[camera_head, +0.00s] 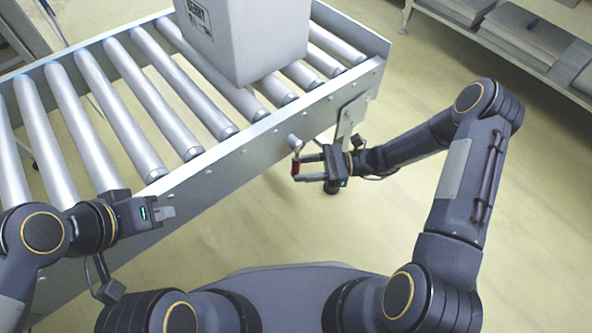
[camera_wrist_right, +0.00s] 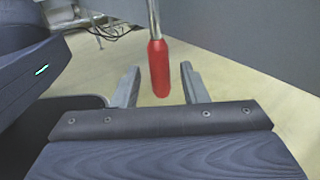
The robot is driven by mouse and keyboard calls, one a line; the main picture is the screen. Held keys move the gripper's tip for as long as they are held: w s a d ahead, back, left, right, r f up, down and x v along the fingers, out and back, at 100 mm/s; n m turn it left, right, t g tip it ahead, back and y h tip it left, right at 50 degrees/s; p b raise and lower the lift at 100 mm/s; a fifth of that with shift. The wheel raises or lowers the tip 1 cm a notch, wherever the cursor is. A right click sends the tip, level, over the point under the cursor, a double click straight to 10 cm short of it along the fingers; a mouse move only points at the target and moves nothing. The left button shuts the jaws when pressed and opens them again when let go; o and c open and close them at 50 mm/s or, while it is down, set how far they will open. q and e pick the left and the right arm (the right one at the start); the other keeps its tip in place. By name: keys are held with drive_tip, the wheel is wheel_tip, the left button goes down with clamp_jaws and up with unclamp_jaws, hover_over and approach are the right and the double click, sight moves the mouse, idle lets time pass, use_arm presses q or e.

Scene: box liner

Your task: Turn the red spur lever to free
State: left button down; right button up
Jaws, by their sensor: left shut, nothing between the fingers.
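The red spur lever (camera_head: 295,165) hangs from a pivot on the conveyor's side rail. In the right wrist view its red grip (camera_wrist_right: 159,68) hangs nearly upright on a thin metal rod. My right gripper (camera_head: 300,169) is open at the lever. In the wrist view, the lower end of the red grip shows between the two fingers, with a gap on each side; I cannot tell how deep it sits between them. My left gripper (camera_head: 168,212) is shut and empty, near the conveyor's front side at left, away from the lever.
The roller conveyor (camera_head: 222,160) runs diagonally, its side rail close behind the lever. A large grey carton (camera_head: 250,40) stands on its rollers. A shelf (camera_head: 520,35) with flat grey items is at the upper right.

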drive_tip(key=shift+a, duration=1.1)
drive_tip(key=shift+c, duration=0.3)
clamp_jaws()
